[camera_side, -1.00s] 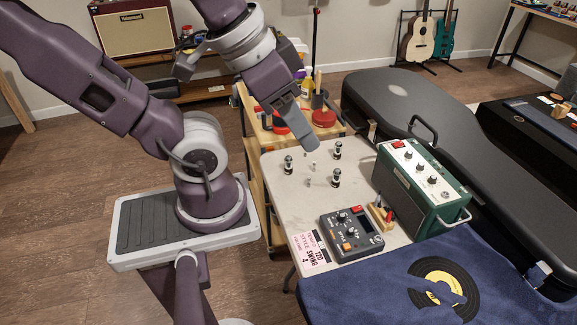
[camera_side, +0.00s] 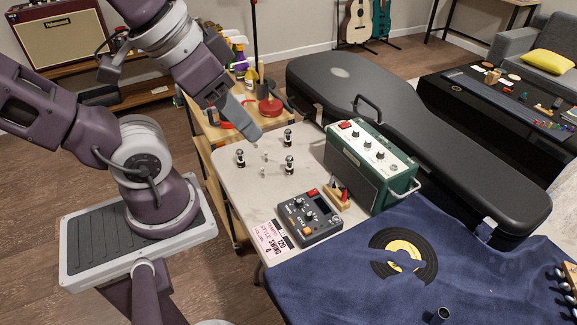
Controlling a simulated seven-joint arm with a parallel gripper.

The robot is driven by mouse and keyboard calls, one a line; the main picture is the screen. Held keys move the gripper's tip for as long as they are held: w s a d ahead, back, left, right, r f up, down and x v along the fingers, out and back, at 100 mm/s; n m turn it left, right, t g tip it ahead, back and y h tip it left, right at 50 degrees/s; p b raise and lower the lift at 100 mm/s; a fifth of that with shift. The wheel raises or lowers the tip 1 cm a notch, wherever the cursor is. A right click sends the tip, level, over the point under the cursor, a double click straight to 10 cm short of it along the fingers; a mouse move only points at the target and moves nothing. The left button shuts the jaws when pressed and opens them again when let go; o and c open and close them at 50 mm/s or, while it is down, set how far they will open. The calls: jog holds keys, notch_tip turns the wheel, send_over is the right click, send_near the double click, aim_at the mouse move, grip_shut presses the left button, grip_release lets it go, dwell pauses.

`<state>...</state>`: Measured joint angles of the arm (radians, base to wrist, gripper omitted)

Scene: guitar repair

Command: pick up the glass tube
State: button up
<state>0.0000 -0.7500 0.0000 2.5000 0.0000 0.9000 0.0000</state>
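Several small upright pieces stand on the light table (camera_side: 237,190), below and in front of my gripper. Three are dark-and-silver: one at the left (camera_side: 240,158), one at the back right (camera_side: 288,136) and one at the front right (camera_side: 289,164). Between them are two smaller pale, clear-looking pieces, one farther back (camera_side: 265,156) and one nearer (camera_side: 263,171). Which of these is the glass tube is too small to tell. My gripper (camera_side: 252,134) points down over the table's back edge, apart from all of them. Its fingers show edge-on, so their opening is hidden.
A green amplifier (camera_side: 365,165) and a grey pedal (camera_side: 308,217) stand on the table's right and front. A black guitar case (camera_side: 400,110) lies behind. A blue cloth (camera_side: 345,285) holds a broken record (camera_side: 405,245) and a dark cylinder (camera_side: 439,316).

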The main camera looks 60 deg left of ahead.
jog(key=o, duration=0.3)
